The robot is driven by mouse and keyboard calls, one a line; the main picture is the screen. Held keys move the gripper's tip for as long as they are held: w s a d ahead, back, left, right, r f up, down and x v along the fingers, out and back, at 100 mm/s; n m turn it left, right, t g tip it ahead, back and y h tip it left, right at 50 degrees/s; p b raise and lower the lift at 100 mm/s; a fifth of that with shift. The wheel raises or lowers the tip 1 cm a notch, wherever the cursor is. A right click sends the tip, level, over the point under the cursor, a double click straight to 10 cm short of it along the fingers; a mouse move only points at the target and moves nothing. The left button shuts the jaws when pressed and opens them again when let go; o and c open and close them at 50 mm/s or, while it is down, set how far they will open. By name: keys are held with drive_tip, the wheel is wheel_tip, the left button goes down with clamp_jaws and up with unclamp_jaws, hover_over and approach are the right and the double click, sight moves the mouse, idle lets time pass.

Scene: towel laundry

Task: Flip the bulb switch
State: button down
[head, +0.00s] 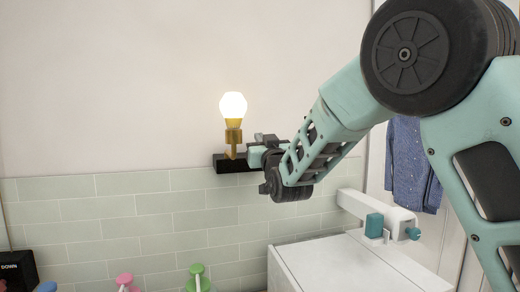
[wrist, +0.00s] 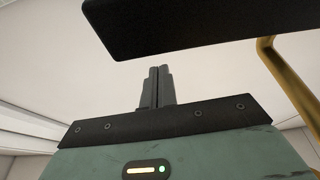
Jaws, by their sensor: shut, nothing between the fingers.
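A glowing bulb (head: 233,106) stands upright in a brass holder (head: 233,138) on the wall. The holder sits on a black base (head: 231,165) just above the tile edge. My gripper (head: 257,141) is at the right end of this base, close beside the holder. In the wrist view its fingers (wrist: 157,88) are together with nothing between them. A dark block (wrist: 180,22), which looks like the base, and a brass tube (wrist: 285,85) show above and to the right. The switch itself cannot be made out. I cannot tell whether the fingers touch the lamp.
A white cabinet (head: 345,265) with a white and teal device (head: 380,215) on top stands below right. Blue patterned cloth (head: 408,165) hangs at the right. Colored knobbed items (head: 198,278) and a dark panel (head: 18,268) line the bottom left. The wall left of the lamp is clear.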

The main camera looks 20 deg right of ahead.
drive_tip(key=r+b+v, duration=0.1)
drive_tip(key=b+v, duration=0.5)
drive_tip(key=v, duration=0.3)
drive_tip(key=shift+s+a+f, duration=0.2)
drive_tip(key=shift+s+a, duration=0.05)
drive_tip(key=shift+s, duration=0.3)
drive_tip(key=s+a+f+n+g+y+b, duration=0.1)
drive_tip(key=s+a+f+g+y, duration=0.1)
drive_tip(key=s+a+f+g, duration=0.35)
drive_tip(key=s+a+f+n+g+y+b, duration=0.1)
drive_tip(key=s+a+f+g, duration=0.1)
drive_tip(key=f, duration=0.7)
drive_tip(key=s+a+f+n+g+y+b, duration=0.1)
drive_tip(key=s+a+f+n+g+y, duration=0.1)
drive_tip(key=s+a+f+g, duration=0.35)
drive_tip(key=s+d+f+n+g+h, duration=0.1)
drive_tip(key=s+d+f+g, duration=0.1)
drive_tip(key=s+f, duration=0.3)
drive_tip(key=s+d+f+n+g+h+b, duration=0.1)
drive_tip(key=s+f+g, duration=0.3)
drive_tip(key=s, duration=0.7)
drive_tip(key=s+d+f+n+g+h+b, duration=0.1)
drive_tip(key=s+d+f+g+h, duration=0.1)
drive_tip(key=s+f, duration=0.4)
drive_tip(key=shift+s+d+f+g+h, duration=0.2)
drive_tip(key=shift+s+d+g+h, duration=0.25)
drive_tip(key=shift+s, duration=0.5)
